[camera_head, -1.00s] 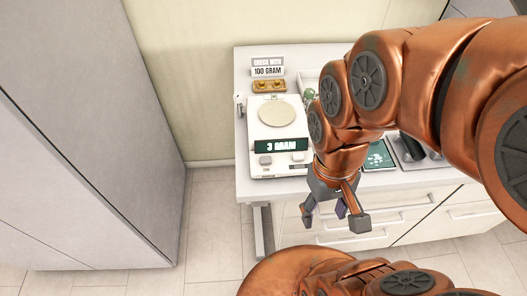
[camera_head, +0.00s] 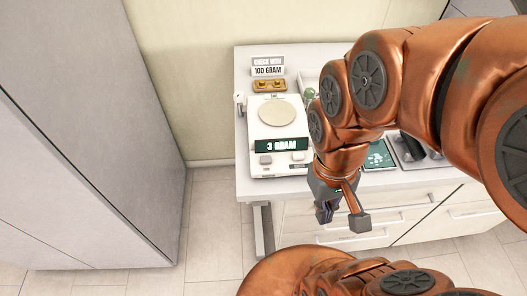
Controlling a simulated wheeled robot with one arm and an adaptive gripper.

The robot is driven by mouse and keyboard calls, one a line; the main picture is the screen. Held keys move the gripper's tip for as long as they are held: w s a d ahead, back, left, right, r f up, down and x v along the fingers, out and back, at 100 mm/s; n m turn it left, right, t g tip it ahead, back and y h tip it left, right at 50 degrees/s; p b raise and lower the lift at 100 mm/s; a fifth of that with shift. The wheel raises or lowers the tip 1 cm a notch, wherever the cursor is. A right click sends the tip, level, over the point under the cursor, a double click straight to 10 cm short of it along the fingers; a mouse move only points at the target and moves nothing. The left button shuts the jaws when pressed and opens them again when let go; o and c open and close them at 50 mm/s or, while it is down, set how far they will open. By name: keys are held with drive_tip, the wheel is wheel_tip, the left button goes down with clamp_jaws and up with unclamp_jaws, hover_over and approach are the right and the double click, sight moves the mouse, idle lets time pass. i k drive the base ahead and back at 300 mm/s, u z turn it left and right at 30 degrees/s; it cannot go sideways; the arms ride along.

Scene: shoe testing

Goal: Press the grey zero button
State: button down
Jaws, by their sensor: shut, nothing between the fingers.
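A white weighing scale (camera_head: 257,130) stands at the left end of the white table, with a round pale plate (camera_head: 276,112). The plate looks empty. Its dark display (camera_head: 281,145) reads "3 GRAM". Below the display are two small buttons, a grey one on the left (camera_head: 265,160) and another on the right (camera_head: 298,157). Their labels are too small to read, so I cannot tell which is zero. My gripper (camera_head: 326,213) is shut and empty. It hangs in front of the table's front edge, right of and nearer than the scale, touching nothing visible.
A sign (camera_head: 268,70) reading "100 GRAM" and a brass weight holder (camera_head: 269,86) stand behind the scale. A green card (camera_head: 379,156) and a tray (camera_head: 420,155) with dark items lie to the right, partly behind my arm. A tall grey cabinet (camera_head: 90,130) stands left.

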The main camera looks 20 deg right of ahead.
sight(266, 160)
drive_tip(key=z, duration=2.2)
drive_tip(key=k, duration=1.25)
drive_tip(key=u, duration=2.05)
